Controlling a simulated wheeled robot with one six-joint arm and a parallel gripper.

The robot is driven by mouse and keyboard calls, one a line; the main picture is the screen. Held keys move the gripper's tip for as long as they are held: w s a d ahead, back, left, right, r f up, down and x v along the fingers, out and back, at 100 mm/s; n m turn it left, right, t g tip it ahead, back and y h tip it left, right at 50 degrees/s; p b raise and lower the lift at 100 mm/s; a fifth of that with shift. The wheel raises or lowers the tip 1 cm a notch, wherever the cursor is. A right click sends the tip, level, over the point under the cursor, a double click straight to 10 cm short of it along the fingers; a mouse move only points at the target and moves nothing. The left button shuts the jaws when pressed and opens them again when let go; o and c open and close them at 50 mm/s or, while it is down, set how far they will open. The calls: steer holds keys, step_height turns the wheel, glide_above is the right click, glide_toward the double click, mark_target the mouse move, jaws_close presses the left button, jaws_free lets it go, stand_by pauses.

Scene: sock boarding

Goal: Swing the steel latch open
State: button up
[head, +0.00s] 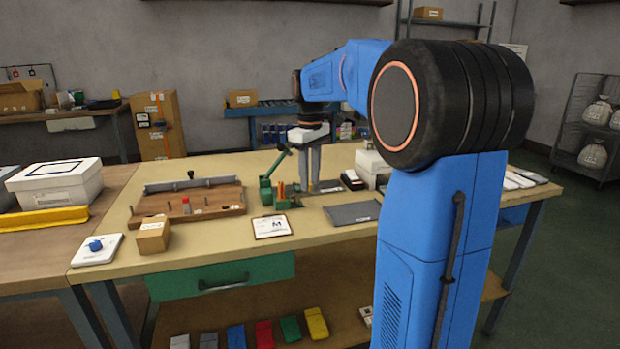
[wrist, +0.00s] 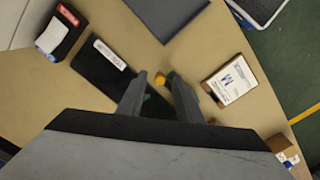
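My gripper (head: 309,190) hangs fingers down over the table, just right of a green lever press (head: 278,193) with a raised handle and orange parts. Its two grey fingers are apart with nothing held; the wrist view shows the gap between them (wrist: 157,88). A small yellow knob (wrist: 160,79) and a bit of green show at that gap. A wooden board (head: 160,209) lies to the left, with a grey metal bar (head: 170,186) along its back edge and a small upright knob (head: 191,174) there. I cannot tell for certain which part is the steel latch.
A dark slab with a white label (wrist: 105,68) lies near the fingers. A cardboard box (head: 153,236) stands before the board. Bare tabletop (head: 215,238) lies between.

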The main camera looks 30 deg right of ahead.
steer(key=shift+f, duration=0.1)
jaws_close()
steer(key=shift+s, duration=0.1)
steer(key=m, duration=0.2)
steer(key=s+m, duration=0.1)
steer(key=a+m, duration=0.1)
steer(key=m, duration=0.1)
steer(key=shift+s+m, duration=0.25)
steer(key=shift+m, duration=0.05)
steer(key=m, duration=0.1)
steer(key=a+m, duration=0.1)
steer(key=m, duration=0.1)
steer(key=shift+s, duration=0.3)
steer(key=shift+s+a+m, duration=0.1)
steer(key=shift+a+m, duration=0.15)
steer(key=shift+m, duration=0.55)
steer(key=shift+s+a+m, duration=0.1)
steer(key=shift+a+m, duration=0.1)
steer(key=shift+m, duration=0.6)
